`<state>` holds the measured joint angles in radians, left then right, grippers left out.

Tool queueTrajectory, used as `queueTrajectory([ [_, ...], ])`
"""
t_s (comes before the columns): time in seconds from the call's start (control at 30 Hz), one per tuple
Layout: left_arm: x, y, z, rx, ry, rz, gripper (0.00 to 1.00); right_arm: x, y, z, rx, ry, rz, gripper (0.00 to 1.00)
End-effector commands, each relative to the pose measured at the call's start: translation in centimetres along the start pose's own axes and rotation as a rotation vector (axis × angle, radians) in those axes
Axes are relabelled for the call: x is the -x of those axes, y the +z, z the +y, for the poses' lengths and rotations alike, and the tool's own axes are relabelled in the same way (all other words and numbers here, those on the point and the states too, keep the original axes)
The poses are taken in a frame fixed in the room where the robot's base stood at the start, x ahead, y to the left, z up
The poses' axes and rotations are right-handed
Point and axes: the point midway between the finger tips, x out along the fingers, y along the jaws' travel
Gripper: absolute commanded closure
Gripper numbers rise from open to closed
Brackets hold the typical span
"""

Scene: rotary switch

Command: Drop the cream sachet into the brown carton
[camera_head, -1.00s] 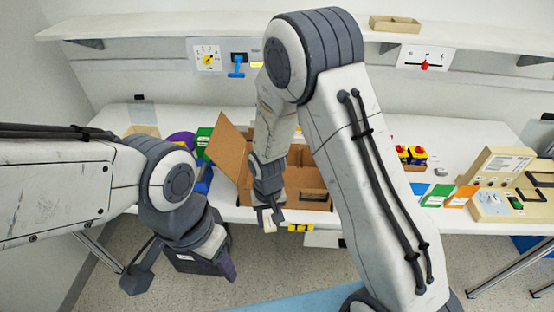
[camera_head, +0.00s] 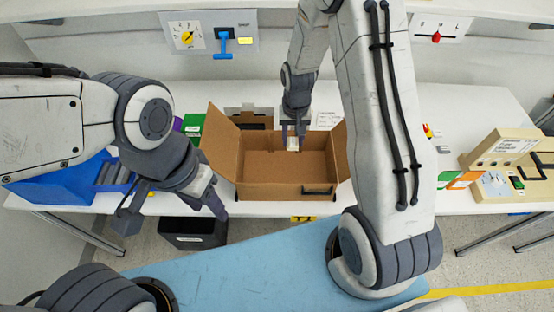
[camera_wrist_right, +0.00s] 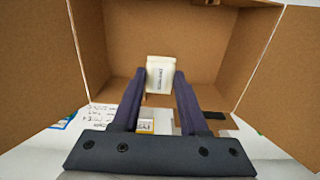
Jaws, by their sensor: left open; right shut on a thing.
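The brown carton (camera_head: 262,191) stands open on the white table in the head view, its flaps spread; it also fills much of the right wrist view (camera_wrist_right: 215,62). My right gripper (camera_head: 293,139) is over the carton's opening, towards its back wall. In the right wrist view my right gripper (camera_wrist_right: 161,80) is shut on the cream sachet (camera_wrist_right: 160,72), held between the fingertips. The sachet shows small in the head view (camera_head: 293,145). Its exact height above the carton floor is unclear. My left gripper (camera_head: 172,208) is open and empty, left of the carton, in front of the table.
A blue bin (camera_head: 62,188) stands on the table at the left. A black bin (camera_head: 190,238) is below the table's front edge. A beige device (camera_head: 505,150) and coloured cards (camera_head: 462,180) lie at the right. A panel with a yellow dial (camera_head: 187,37) is on the back wall.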

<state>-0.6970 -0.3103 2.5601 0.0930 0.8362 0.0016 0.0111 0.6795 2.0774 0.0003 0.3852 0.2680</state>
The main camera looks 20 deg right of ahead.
Motion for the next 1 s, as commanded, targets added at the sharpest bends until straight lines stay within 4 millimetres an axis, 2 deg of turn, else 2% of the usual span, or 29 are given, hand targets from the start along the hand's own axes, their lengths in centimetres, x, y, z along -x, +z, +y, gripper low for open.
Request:
queueTrajectory([
  [0.03, -1.0, 0.1, -0.1, 0.001, 0.000, 0.000, 0.50, -1.1, 0.0, 0.0, 0.000, 0.000, -0.001, 1.00],
  [0.3, -3.6, 0.2, -0.3, 0.001, 0.000, 0.000, 0.50, -4.2, 0.0, 0.0, 0.001, 0.000, 0.000, 1.00],
  [0.67, -3.9, 0.2, -0.3, 0.000, 0.000, 0.000, 0.50, -4.6, 0.0, -0.1, 0.001, 0.000, 0.000, 1.00],
  [0.7, -3.9, 0.2, -0.3, 0.000, 0.000, 0.000, 0.50, -4.6, 0.0, 0.0, 0.001, 0.000, 0.000, 0.49],
  [0.77, -3.9, 0.2, -0.3, 0.000, 0.000, 0.000, 0.50, -4.6, 0.0, 0.0, 0.001, 0.000, 0.000, 0.26],
  [0.8, -3.9, 0.2, -0.3, 0.000, 0.000, 0.000, 0.50, -4.6, 0.0, 0.0, 0.001, 0.000, 0.000, 0.22],
  [1.0, -3.9, 0.2, -0.3, 0.000, 0.000, 0.000, 0.50, -4.6, 0.0, 0.0, 0.001, 0.000, 0.000, 0.22],
])
